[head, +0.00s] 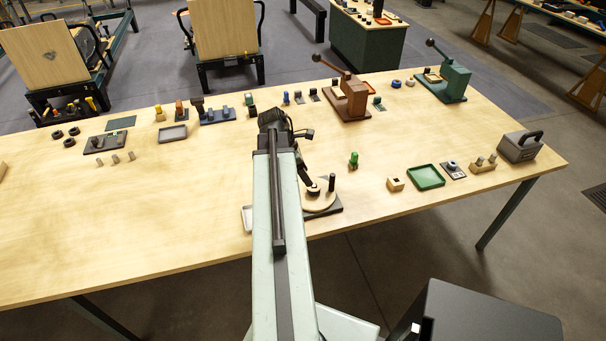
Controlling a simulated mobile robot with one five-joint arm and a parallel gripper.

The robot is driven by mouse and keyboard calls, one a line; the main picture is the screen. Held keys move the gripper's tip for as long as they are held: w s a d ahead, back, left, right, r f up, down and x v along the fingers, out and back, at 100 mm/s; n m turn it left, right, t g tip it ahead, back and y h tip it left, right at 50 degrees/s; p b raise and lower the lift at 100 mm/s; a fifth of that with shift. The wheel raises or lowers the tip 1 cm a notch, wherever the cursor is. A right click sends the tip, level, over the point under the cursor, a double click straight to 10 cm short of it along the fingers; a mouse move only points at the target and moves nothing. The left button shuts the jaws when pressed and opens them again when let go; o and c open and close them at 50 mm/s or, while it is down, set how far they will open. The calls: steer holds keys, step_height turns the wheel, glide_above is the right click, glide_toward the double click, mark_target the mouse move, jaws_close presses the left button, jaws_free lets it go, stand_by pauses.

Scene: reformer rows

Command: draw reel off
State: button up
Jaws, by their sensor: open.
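A pale wooden round piece (318,202), which looks like the reel, sits on a dark base plate (322,215) near the table's front edge, just right of my arm. A dark upright post (332,182) stands at its right side. My gripper (313,187) points down over the left part of the round piece, with its dark fingers small in the picture. It is open. I cannot tell whether the fingers touch the piece. My arm hides some of the area to its left.
A pale tray (247,218) shows partly behind my arm. A small green item (353,160), a wooden block (395,184) and a green tray (427,177) lie to the right. Brown (351,98) and green (453,82) lever presses stand further back. The table's left front is clear.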

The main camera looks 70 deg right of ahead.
steer(key=b+x, duration=0.7)
steer(key=x, duration=0.1)
steer(key=shift+w+a, duration=0.1)
steer(key=shift+w, duration=0.05)
steer(key=shift+r, duration=0.1)
jaws_close()
step_height(320, 180, up, 7)
steer(key=p, duration=0.6)
steer(key=shift+p, duration=0.3)
steer(key=shift+f, duration=0.25)
